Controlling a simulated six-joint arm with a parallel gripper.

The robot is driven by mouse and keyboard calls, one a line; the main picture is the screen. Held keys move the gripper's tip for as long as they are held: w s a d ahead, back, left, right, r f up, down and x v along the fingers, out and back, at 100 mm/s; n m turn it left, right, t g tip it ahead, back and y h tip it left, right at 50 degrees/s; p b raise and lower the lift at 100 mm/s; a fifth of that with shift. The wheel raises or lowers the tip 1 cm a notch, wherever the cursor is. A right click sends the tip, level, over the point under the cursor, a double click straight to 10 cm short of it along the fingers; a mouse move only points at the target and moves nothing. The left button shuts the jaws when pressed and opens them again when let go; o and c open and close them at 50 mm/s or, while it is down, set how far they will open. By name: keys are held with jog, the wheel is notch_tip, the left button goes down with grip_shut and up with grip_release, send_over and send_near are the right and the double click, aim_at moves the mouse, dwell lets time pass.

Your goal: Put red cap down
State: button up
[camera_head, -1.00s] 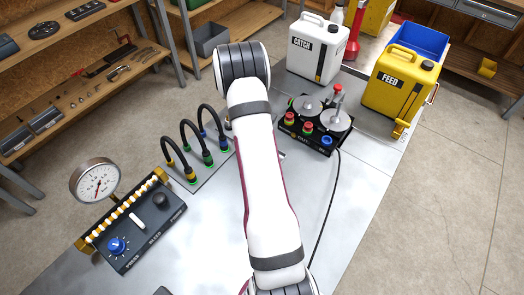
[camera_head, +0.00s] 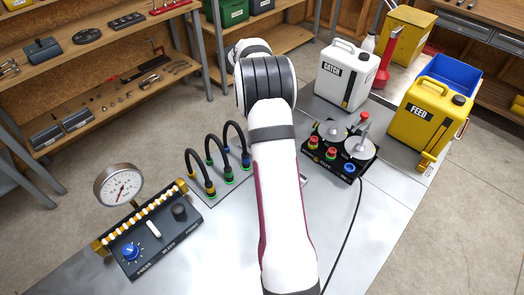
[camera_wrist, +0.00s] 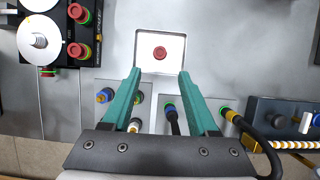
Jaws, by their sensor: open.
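A round red cap (camera_wrist: 160,53) lies in a shallow, pale square tray (camera_wrist: 178,64), as seen in the wrist view. My gripper (camera_wrist: 160,72) is open, with its two teal fingers wide apart and nothing between them. The cap appears beyond the fingertips, roughly centred between them and apart from both. In the head view my arm hides the gripper and the cap.
A black unit (camera_head: 340,150) with metal discs and red and blue knobs stands beside the tray. Looped black hoses (camera_head: 208,170), a gauge panel (camera_head: 150,235), a white CATCH can (camera_head: 343,78) and a yellow FEED can (camera_head: 428,112) stand around. The bench front is clear.

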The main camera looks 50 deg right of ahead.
jog(key=s+a+r+m+t, duration=0.15)
jog(key=a+r, duration=0.35)
jog(key=a, duration=0.5)
jog(key=s+a+r+m+t, duration=0.15)
jog(key=a+r, duration=0.35)
jog(key=a, duration=0.5)
jog(key=s+a+f+m+t+y, duration=0.1)
jog(key=s+a+m+y, duration=0.1)
jog(key=s+a, duration=1.1)
jog(key=shift+s+a+f+m, duration=0.3)
jog(key=shift+s+a, duration=0.1)
jog(key=shift+s, duration=0.5)
